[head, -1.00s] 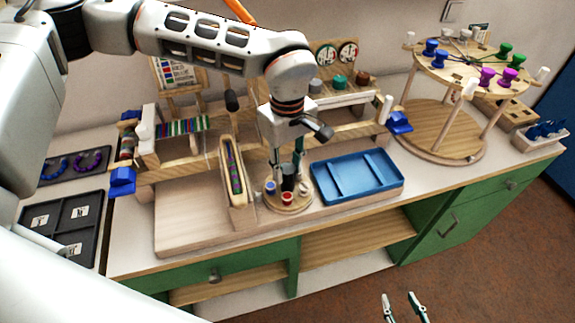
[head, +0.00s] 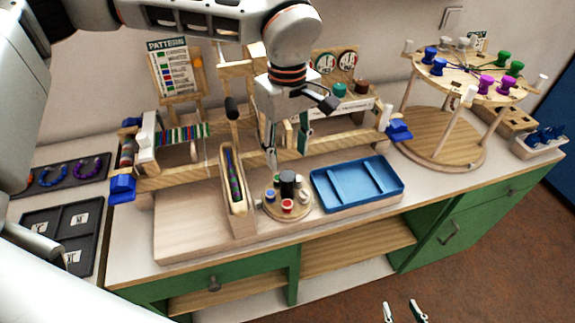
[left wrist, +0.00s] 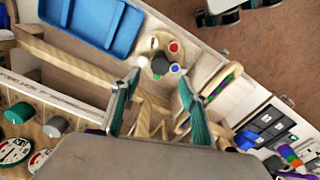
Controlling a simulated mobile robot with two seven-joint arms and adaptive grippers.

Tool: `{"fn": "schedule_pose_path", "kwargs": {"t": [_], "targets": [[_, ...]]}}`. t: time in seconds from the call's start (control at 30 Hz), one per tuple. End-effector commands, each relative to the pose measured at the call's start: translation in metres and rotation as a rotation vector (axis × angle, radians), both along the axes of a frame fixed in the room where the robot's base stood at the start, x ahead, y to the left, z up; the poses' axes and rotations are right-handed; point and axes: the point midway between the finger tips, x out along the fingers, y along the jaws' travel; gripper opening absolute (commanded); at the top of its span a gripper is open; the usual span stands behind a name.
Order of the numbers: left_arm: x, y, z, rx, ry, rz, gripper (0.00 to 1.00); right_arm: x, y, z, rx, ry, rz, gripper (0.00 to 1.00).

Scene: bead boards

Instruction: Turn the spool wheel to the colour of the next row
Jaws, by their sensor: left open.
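The small round wooden spool wheel (head: 275,213) stands on the bench between the long bead trough and the blue tray. A black centre knob (head: 288,184) rises from it. Around the knob sit a red spool (head: 288,205) on the front side, a blue spool (head: 270,194) on the left and a pale one (head: 305,197) on the right. My left gripper (head: 287,150) is open and empty above and behind the knob. In the left wrist view the knob (left wrist: 160,64) shows between and beyond the fingers. My right gripper (head: 403,309) is open and empty, low in front of the bench.
The pattern card (head: 172,75) stands at the back left, with an orange marker at its right edge. The narrow bead trough (head: 235,205) is close left of the wheel; the blue tray (head: 340,200) is close right. A loom frame runs behind. A large spool stand (head: 430,140) is farther right.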

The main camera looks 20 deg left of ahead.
Motion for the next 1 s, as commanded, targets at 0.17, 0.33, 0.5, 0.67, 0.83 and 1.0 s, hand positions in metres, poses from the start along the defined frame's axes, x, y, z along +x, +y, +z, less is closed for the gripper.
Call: {"fn": "schedule_pose_path", "kwargs": {"t": [0.17, 0.33, 0.5, 0.67, 0.83, 1.0], "targets": [[0.0, 0.0, 0.029, 0.0, -0.001, 0.001, 0.44, 0.0, 0.0, 0.0, 0.001, -0.001, 0.0, 0.4], [0.0, 0.0, 0.042, 0.0, 0.001, 0.0, 0.44, 0.0, 0.0, 0.0, 0.001, -0.001, 0.0, 0.4], [-0.001, 0.0, 0.044, 0.0, 0.001, -0.001, 0.44, 0.0, 0.0, 0.0, 0.001, -0.001, 0.0, 0.4], [-0.001, 0.0, 0.044, 0.0, 0.001, -0.001, 0.44, 0.0, 0.001, 0.0, 0.001, -0.001, 0.0, 0.4], [-0.001, 0.0, 0.044, 0.0, 0.001, -0.001, 0.44, 0.0, 0.001, 0.0, 0.001, -0.001, 0.0, 0.4], [-0.001, 0.0, 0.043, 0.0, 0.001, -0.001, 0.44, 0.003, 0.001, 0.002, 0.002, -0.006, -0.001, 0.4]]}}
